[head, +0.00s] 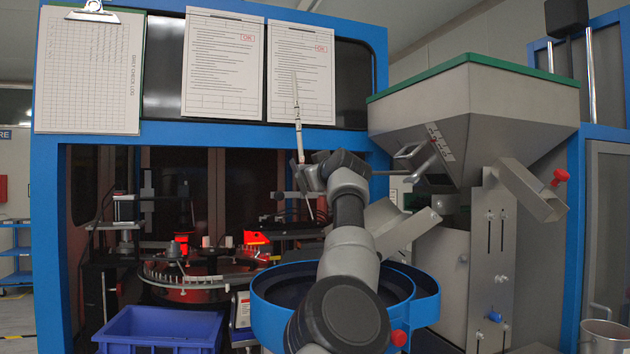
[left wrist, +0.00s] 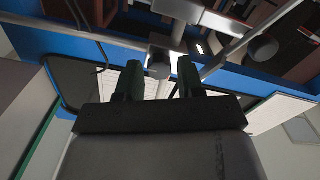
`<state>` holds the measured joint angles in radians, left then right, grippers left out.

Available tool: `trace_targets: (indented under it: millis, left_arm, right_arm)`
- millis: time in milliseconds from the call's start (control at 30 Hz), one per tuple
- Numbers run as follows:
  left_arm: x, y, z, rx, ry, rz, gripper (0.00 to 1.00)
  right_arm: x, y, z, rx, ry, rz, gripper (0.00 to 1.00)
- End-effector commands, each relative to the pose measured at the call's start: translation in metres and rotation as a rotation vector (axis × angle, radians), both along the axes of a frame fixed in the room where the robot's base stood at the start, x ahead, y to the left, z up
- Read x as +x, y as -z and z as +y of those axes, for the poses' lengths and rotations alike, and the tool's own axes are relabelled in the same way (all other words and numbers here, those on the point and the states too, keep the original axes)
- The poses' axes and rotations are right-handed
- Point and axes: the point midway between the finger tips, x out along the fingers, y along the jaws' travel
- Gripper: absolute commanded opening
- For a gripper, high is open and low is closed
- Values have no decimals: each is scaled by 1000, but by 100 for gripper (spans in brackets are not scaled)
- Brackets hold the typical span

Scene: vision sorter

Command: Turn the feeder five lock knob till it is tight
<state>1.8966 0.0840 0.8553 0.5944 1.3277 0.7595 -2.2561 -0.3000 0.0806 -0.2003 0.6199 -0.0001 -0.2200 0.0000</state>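No label marks which knob is the feeder five lock knob. Another red knob (head: 399,338) shows low on the blue bowl feeder (head: 425,309). My right gripper is out of view.
The grey hopper (head: 470,115) stands at the right. A blue crate (head: 160,325) is at the lower left. The blue frame (head: 150,132) carries hanging papers and surrounds a dark bay with a rotary table (head: 190,285). My arm covers part of the bowl.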

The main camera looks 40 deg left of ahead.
Motion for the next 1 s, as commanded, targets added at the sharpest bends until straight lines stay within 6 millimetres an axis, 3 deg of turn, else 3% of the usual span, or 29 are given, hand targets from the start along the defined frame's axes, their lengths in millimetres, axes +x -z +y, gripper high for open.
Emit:
trace_targets:
  millis: [33,200,433,600,1000]
  left_arm:
    - [-3,8,-9,0,3,-3,38]
    - [-20,9,-42,-3,4,-3,38]
    - [-36,5,-74,-2,3,2,38]
    - [-42,4,-83,-3,2,4,38]
    - [-42,3,-84,-2,1,4,38]
  right_arm:
    - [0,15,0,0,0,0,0]
    - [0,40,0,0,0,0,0]
    - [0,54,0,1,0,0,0]
    - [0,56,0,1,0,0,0]
    - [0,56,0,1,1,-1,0]
